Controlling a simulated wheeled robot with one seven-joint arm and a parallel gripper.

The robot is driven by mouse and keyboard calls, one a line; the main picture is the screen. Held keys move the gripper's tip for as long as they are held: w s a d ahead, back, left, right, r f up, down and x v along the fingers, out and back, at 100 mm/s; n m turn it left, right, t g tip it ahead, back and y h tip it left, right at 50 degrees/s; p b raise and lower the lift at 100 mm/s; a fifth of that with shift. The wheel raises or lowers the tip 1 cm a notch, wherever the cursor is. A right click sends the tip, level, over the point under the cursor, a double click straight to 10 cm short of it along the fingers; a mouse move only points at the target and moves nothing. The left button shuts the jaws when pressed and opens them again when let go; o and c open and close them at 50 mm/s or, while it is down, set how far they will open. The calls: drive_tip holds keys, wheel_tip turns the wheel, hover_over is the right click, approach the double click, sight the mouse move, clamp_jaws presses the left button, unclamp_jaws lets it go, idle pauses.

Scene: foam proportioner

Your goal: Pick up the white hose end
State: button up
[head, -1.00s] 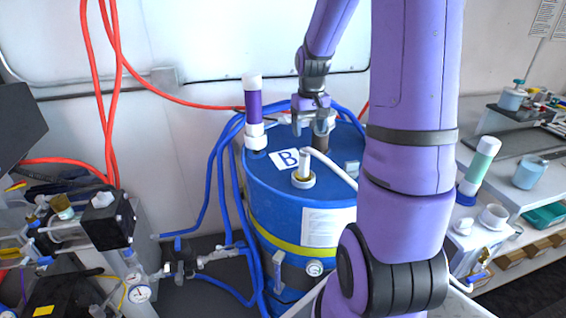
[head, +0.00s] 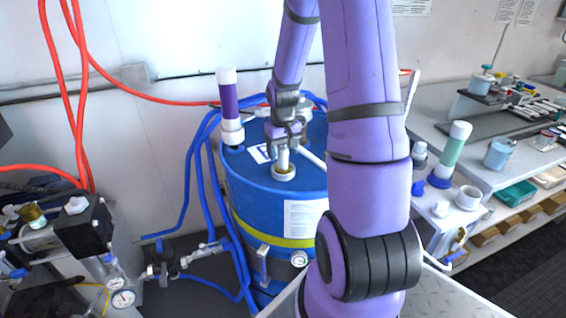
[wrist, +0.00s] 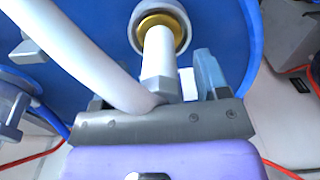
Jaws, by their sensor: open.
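The white hose end (head: 283,157) stands upright in a white collar (head: 284,174) on top of the blue drum (head: 262,195). In the wrist view, the hose end (wrist: 158,55) points into the collar with its brass-coloured inside (wrist: 163,24). The white hose (wrist: 75,55) bends away to the upper left there. My gripper (head: 284,143) is open, right at the top of the hose end. In the wrist view, one finger (wrist: 208,74) stands to the right of the hose end; the other is mostly hidden behind the hose.
A purple-and-white cylinder (head: 229,105) stands on the drum's left side. Blue hoses (head: 190,185) hang beside the drum. A bench (head: 455,125) with jars and a green-and-white cylinder (head: 453,150) is at right. Valves and gauges (head: 115,280) are at lower left.

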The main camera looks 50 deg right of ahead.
drive_tip(key=shift+f, duration=0.4)
drive_tip(key=c, duration=1.2)
drive_tip(key=shift+o, duration=0.2)
drive_tip(key=shift+r, duration=0.1)
